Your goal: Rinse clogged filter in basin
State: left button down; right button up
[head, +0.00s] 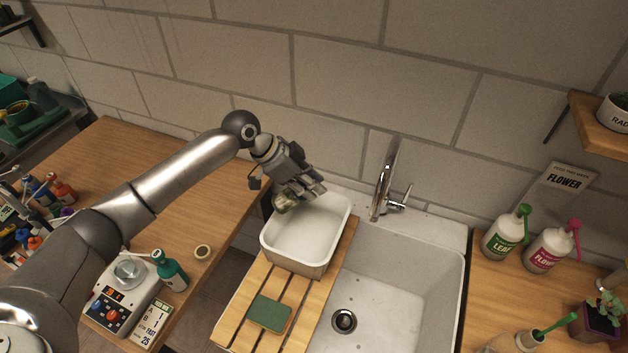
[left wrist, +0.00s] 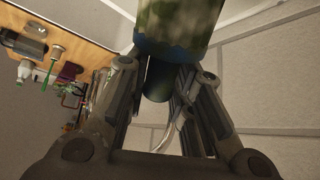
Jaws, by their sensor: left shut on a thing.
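The white basin (head: 303,236) is a rectangular tub on the slatted wooden board at the sink's left side. Its inside looks pale; I cannot tell how much water it holds. My left gripper (head: 303,192) is shut on the filter (head: 284,202), above the basin's back left part. The filter is a small cylinder with a mottled green, dirty surface. In the left wrist view the filter (left wrist: 178,22) shows beyond the fingers, with a bluish rim and a dark stem between them. I cannot tell whether it touches the basin. My right gripper is not in view.
A green sponge (head: 269,313) lies on the board (head: 232,318). The sink (head: 398,288) is empty, with a faucet (head: 384,188) behind it. White bottles (head: 503,236) stand on the right counter. A scale (head: 122,296) and a teal bottle (head: 170,271) stand on the left counter.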

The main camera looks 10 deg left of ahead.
pick_arm(q)
jog(key=shift+f, duration=0.6)
jog(key=shift+w+d+f+b, duration=0.1)
jog(key=shift+f+b, duration=4.65)
jog(key=shift+f, duration=1.3)
